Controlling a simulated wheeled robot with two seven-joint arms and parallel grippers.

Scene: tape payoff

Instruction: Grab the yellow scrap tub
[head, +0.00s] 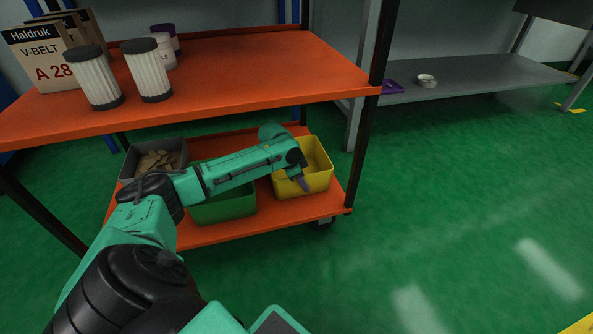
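The yellow scrap tub (318,180) stands on the lower orange shelf of a cart, at its right end. Its inside looks empty where I can see it. My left arm reaches in from the left, across a green tub, and my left gripper (304,186) is at the yellow tub's near left side, over its front wall. The fingers are small and dark here, and I cannot tell whether they are open or shut, or whether they touch the tub. My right gripper is not in view.
A green tub (224,208) and a grey tub (128,163) with brown pieces share the lower shelf (270,220). The orange upper shelf (250,75), holding filters and boxes, overhangs them. A black cart post (366,130) stands right of the yellow tub. Green floor to the right is clear.

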